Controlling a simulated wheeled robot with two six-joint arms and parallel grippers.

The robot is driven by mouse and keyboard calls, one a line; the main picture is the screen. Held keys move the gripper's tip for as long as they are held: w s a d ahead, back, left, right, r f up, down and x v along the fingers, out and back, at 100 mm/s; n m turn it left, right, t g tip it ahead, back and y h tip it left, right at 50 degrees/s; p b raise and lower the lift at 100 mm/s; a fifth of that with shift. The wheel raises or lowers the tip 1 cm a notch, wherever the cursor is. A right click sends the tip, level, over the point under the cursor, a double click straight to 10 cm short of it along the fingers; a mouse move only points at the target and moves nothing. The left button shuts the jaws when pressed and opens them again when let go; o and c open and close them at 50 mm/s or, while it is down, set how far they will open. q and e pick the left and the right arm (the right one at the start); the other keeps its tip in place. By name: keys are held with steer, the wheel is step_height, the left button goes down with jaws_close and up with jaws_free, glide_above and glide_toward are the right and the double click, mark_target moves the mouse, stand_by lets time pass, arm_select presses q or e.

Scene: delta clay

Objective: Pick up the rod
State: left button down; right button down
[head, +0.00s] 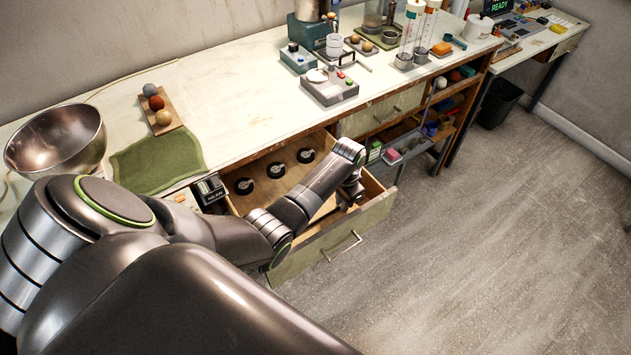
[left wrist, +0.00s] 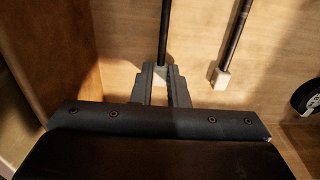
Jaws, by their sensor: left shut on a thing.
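My left gripper (head: 350,192) reaches down into the open drawer (head: 372,212). In the left wrist view its two fingers (left wrist: 163,78) are shut on a thin dark rod (left wrist: 165,30), which runs up out of the picture. A pale block shows at the rod's lower end between the fingers. A second dark rod (left wrist: 237,38) with a pale end block lies to the right, apart from the gripper. I cannot tell whether the held rod is clear of the drawer floor. The head view hides the rods behind my arm. My right gripper is not in view.
A brown drawer wall (left wrist: 50,50) is close on the left. A green cloth (head: 158,162) and a metal bowl (head: 58,140) are on the bench.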

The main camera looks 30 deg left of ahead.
arm_select(q)
step_height(320, 180, up, 10)
stand_by(0.7)
